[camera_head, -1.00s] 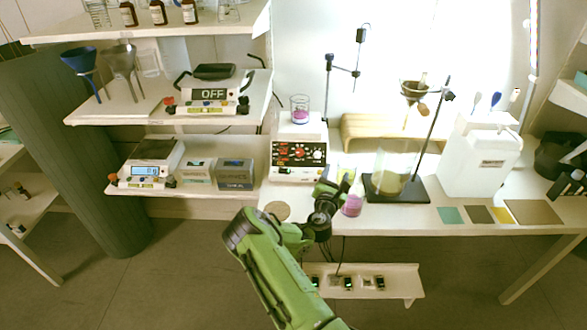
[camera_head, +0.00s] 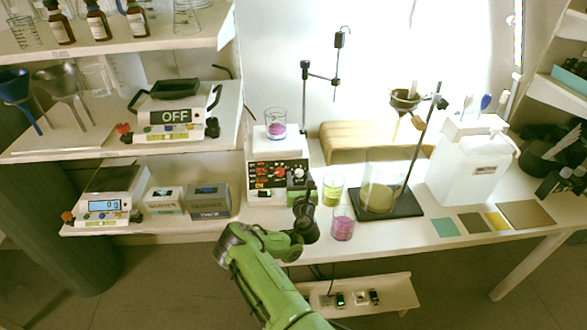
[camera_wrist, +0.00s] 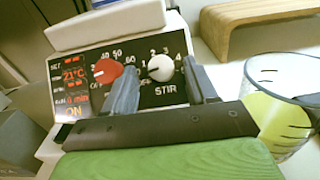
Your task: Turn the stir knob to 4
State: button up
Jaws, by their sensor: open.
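The stirrer hot plate (camera_head: 277,182) stands on the bench, with a dark front panel facing me. The white stir knob (camera_wrist: 160,68) is on the panel's right side above the word STIR; its dial shows 2, 3 and 4 around the top and right. Its pointer seems to face left, but is hard to read. The red knob (camera_wrist: 105,72) sits to its left. My gripper (camera_wrist: 161,90) is open, one finger left and one right of the stir knob in the picture. I cannot tell whether they touch it. In the head view my gripper (camera_head: 300,188) is at the panel's right end.
A beaker with pink contents (camera_head: 275,128) stands on the hot plate. A yellow-liquid beaker (camera_head: 333,188) and a pink beaker (camera_head: 342,224) stand close right of my gripper. A stand base (camera_head: 405,203) and a white canister (camera_head: 470,165) are further right.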

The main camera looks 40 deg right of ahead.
jog(key=shift+w+d+r, duration=0.1)
jog(key=shift+w+d, duration=0.1)
jog(key=shift+w, duration=0.05)
jog(key=shift+s, duration=0.1)
jog(key=shift+c, duration=0.2)
jog(key=c, duration=1)
